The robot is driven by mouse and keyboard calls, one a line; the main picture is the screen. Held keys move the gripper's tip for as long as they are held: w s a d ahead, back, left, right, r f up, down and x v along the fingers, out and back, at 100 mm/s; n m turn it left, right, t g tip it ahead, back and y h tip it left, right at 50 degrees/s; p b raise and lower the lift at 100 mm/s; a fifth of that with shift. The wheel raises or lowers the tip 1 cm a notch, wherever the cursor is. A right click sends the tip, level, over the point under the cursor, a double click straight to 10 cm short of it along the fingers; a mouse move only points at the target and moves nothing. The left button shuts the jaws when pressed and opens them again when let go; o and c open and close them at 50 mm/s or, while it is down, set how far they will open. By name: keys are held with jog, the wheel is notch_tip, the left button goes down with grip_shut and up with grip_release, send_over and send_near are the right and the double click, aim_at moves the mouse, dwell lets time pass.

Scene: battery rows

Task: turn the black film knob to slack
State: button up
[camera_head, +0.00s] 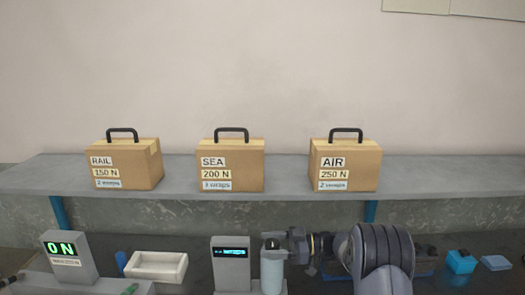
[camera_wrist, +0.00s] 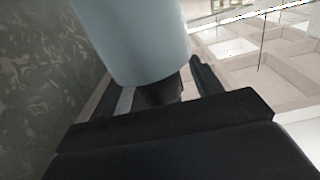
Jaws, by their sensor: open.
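A pale blue film roll (camera_head: 271,272) stands upright at the lower middle of the head view, with a dark top (camera_head: 270,243). My gripper (camera_head: 282,244) reaches in from the right at the height of that top. In the wrist view the pale blue roll (camera_wrist: 135,40) fills the upper middle. The black film knob (camera_wrist: 160,91) shows at its end, between the fingers of my gripper (camera_wrist: 160,96). The fingers are open on either side of the knob; whether they touch it is unclear. The knob's setting cannot be read.
A grey box with a blue display (camera_head: 231,265) stands close left of the roll. Further left are a white tray (camera_head: 156,267) and a "0 N" display (camera_head: 65,255). Boxes marked RAIL (camera_head: 124,167), SEA (camera_head: 232,168) and AIR (camera_head: 345,168) stand on the shelf behind.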

jog(key=shift+m+t+h+b, duration=0.25)
jog(key=shift+m+t+h, duration=0.5)
jog(key=shift+m+t, duration=1.25)
jog(key=shift+m+t+h+b, duration=0.2)
jog(key=shift+m+t+h, duration=0.8)
jog(key=shift+t, duration=1.7)
jog(key=shift+d+y, duration=0.1)
jog(key=shift+y, duration=0.15)
